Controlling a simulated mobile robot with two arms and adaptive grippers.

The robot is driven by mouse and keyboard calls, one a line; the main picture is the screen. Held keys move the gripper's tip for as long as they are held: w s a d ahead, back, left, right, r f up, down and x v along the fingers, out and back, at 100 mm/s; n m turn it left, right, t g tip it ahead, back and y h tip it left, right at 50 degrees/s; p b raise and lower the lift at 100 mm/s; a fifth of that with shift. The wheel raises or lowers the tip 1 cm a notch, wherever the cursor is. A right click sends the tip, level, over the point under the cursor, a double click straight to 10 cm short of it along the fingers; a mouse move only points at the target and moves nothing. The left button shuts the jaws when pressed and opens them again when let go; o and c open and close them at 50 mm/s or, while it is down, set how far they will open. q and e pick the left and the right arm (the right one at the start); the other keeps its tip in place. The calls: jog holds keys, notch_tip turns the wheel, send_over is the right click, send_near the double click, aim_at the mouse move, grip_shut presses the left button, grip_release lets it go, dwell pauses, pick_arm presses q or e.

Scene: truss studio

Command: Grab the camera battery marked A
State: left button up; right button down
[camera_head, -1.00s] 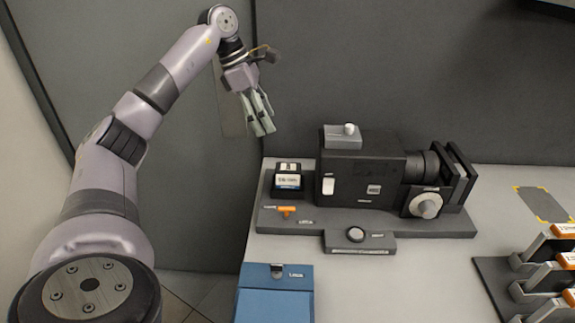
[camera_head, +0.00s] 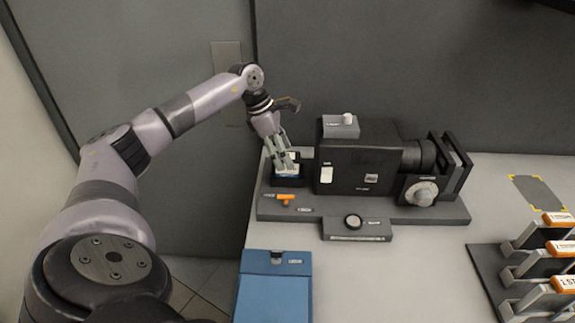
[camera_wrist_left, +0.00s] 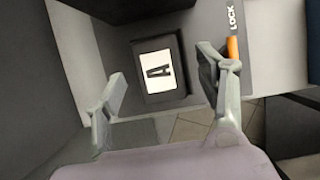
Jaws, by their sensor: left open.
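The battery marked A (camera_wrist_left: 157,72) shows in the left wrist view as a white label with a black "A" on a dark block. In the head view the battery (camera_head: 288,169) sits in its dark holder at the left end of the camera base, partly hidden by my fingers. My left gripper (camera_head: 286,163) is over it, pointing down. In the left wrist view its open fingers (camera_wrist_left: 160,95) stand on either side of the battery, apart from it. Whether they reach down to its sides I cannot tell. My right gripper is not in view.
The black camera (camera_head: 345,172) stands right beside the holder. An orange lock lever (camera_head: 286,198) lies in front of it, and shows near a finger in the wrist view (camera_wrist_left: 232,48). A blue case (camera_head: 272,290) is at the front; slotted racks (camera_head: 530,270) stand at right.

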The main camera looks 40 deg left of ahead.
aim_at(292, 174)
pick_arm(q)
jog(key=shift+x, duration=1.55)
jog(key=shift+a, duration=0.15)
jog(key=shift+c, duration=0.4)
jog(key=shift+r, duration=0.1)
grip_shut()
